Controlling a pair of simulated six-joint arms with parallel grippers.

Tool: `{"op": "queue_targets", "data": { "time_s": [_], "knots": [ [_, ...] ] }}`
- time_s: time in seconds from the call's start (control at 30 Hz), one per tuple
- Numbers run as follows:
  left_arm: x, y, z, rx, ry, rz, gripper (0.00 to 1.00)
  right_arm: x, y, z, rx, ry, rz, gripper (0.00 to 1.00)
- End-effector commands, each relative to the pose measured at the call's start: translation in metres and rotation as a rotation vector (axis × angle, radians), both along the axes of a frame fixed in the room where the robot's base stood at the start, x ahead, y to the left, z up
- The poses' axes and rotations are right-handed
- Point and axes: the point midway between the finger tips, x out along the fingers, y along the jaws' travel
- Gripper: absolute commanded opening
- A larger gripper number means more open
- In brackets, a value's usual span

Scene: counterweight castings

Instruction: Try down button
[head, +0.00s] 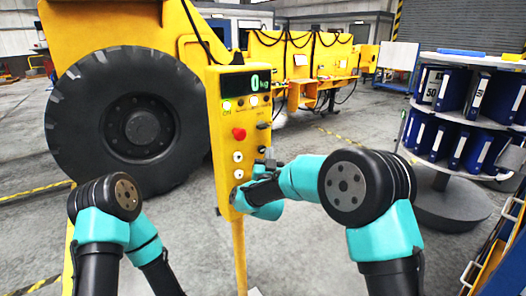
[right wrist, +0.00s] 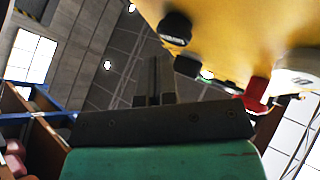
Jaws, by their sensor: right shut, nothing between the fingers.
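The yellow control box (head: 218,125) stands on a post in the middle of the head view, its display (head: 245,82) reading "0 kg". Its face carries a red button (head: 239,133) with two pale round buttons below, the upper (head: 238,157) and the lower (head: 238,174). I cannot read which one is the down button. My right gripper (head: 241,197) is shut and empty, close to the lower face of the box; contact cannot be told. In the right wrist view its closed fingers (right wrist: 154,82) show below dark knobs (right wrist: 175,28) and the red button (right wrist: 257,92). My left gripper is out of view.
A large black tyre (head: 125,115) on a yellow machine stands left behind the box. A round rack with blue binders (head: 455,90) stands at the right. Yellow workstations (head: 300,65) are farther back. Grey floor (head: 325,150) is open between the box and the rack.

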Motion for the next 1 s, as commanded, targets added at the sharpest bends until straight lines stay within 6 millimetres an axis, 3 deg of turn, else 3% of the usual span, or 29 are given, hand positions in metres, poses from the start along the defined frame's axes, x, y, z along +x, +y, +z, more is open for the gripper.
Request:
{"op": "queue_targets", "data": {
  "time_s": [1.0],
  "knots": [
    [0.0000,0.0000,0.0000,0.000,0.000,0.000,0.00,0.0071,0.0056,0.0004,0.000,-0.001,0.000,0.00]
  ]
}}
